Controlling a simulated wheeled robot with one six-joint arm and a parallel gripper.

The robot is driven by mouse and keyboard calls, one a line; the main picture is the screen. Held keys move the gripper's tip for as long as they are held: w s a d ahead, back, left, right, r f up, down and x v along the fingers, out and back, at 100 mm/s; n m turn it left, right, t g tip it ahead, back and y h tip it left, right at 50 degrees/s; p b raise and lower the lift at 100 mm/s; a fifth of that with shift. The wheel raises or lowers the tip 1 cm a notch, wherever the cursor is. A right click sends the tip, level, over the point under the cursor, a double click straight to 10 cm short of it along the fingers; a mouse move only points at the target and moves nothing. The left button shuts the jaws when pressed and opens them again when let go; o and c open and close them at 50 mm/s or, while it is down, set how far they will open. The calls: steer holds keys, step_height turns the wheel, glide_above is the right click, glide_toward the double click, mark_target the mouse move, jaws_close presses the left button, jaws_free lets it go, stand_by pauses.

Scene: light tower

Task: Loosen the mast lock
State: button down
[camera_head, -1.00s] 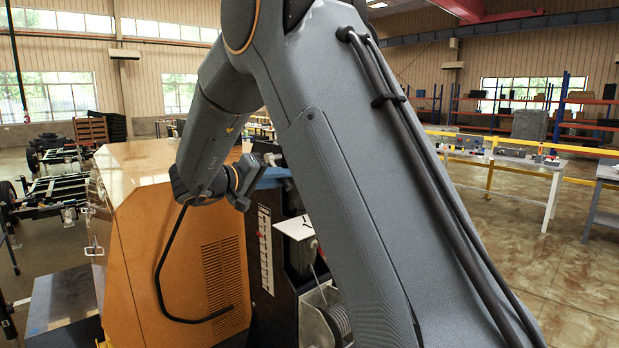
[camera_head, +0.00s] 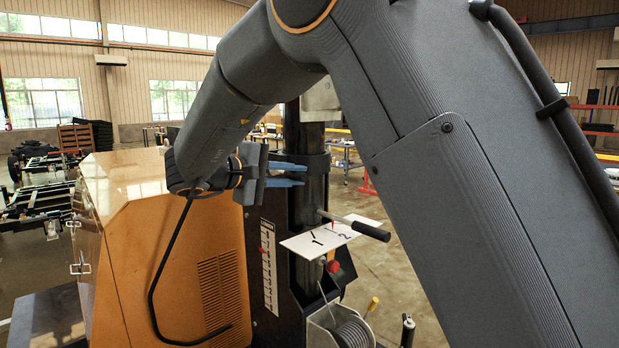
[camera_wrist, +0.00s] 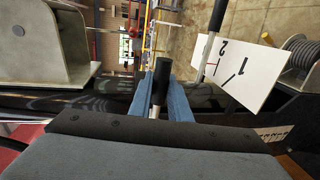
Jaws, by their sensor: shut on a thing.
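The dark upright mast (camera_head: 313,180) stands beside the orange housing. My gripper (camera_head: 298,174), with two blue fingers, is at the mast's left side at collar height. In the wrist view my gripper (camera_wrist: 162,100) has its fingers on either side of a black handle (camera_wrist: 161,78) and is shut on it. In the head view this held handle is hard to make out. Below it, a second lever (camera_head: 368,230) with a black grip sticks out over a white plate (camera_head: 310,243) marked 1 and 2.
The orange housing (camera_head: 165,255) is close on the left. A cable winch (camera_head: 350,332) and a red knob (camera_head: 333,267) sit below the plate. In the wrist view the second lever (camera_wrist: 208,55) and plate (camera_wrist: 253,72) lie right of the fingers. Open floor lies behind.

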steer(key=shift+r, duration=0.15)
steer(key=c, duration=1.6)
jaws_free()
steer(key=shift+c, duration=0.2)
steer(key=b+v, duration=0.3)
steer(key=v, duration=0.4)
steer(key=shift+s+a, duration=0.15)
steer(key=shift+a, duration=0.2)
